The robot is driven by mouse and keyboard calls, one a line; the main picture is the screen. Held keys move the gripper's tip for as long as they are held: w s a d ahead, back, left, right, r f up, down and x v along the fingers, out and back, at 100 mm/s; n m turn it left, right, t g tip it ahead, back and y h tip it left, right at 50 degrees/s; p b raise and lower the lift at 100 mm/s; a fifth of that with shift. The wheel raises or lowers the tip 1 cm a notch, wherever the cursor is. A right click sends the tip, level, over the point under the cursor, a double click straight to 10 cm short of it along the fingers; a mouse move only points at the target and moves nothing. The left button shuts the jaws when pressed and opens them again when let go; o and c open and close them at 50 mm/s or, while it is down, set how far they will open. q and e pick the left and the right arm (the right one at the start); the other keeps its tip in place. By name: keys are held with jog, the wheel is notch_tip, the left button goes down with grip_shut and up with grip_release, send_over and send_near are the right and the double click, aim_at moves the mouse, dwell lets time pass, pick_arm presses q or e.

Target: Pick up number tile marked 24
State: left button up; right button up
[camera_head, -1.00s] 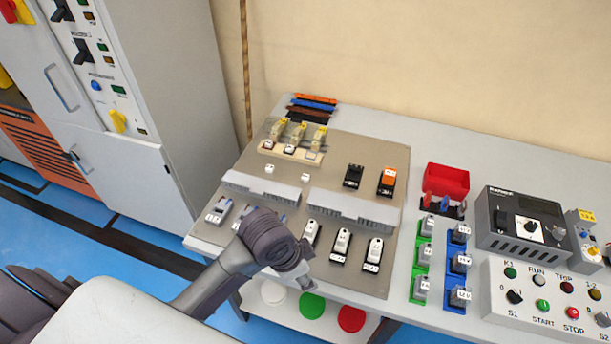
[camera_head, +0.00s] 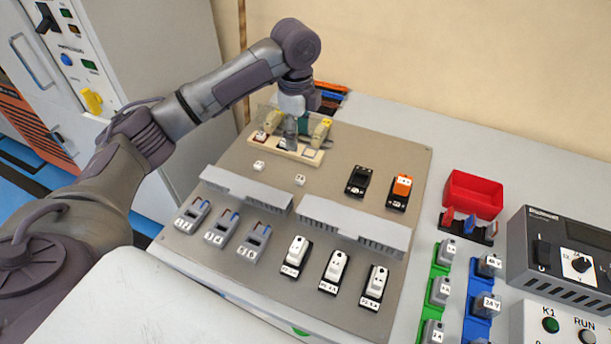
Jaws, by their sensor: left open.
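A light strip (camera_head: 296,152) near the back of the grey-brown board carries small tiles in a row, a left tile (camera_head: 261,136) and a right tile (camera_head: 309,153) among them. Two loose white tiles, one at left (camera_head: 258,166) and one at right (camera_head: 300,180), lie on the board in front of it. Their markings are too small to read, so I cannot tell which is 24. My left gripper (camera_head: 291,138) is open and points down at the middle of the strip, partly hiding the tile there. I cannot tell whether it touches. My right gripper is not in view.
Yellow-topped parts (camera_head: 321,130) stand right behind the strip. Grey slotted ducts (camera_head: 355,222) and several switch modules (camera_head: 334,272) fill the board's front. A red bin (camera_head: 473,194) stands to the right. The board between strip and ducts is mostly clear.

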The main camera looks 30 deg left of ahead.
pick_arm(q)
jog(key=f, duration=0.5)
jog(key=shift+s, duration=0.2)
send_over(298, 177)
notch_tip(298, 177, down, 4)
jog(key=shift+w+f+p, duration=0.1)
jog(key=shift+p, duration=0.35)
notch_tip(298, 177, down, 4)
jog(key=shift+r, duration=0.25)
jog(key=shift+f, duration=0.25)
jog(key=c, duration=0.8)
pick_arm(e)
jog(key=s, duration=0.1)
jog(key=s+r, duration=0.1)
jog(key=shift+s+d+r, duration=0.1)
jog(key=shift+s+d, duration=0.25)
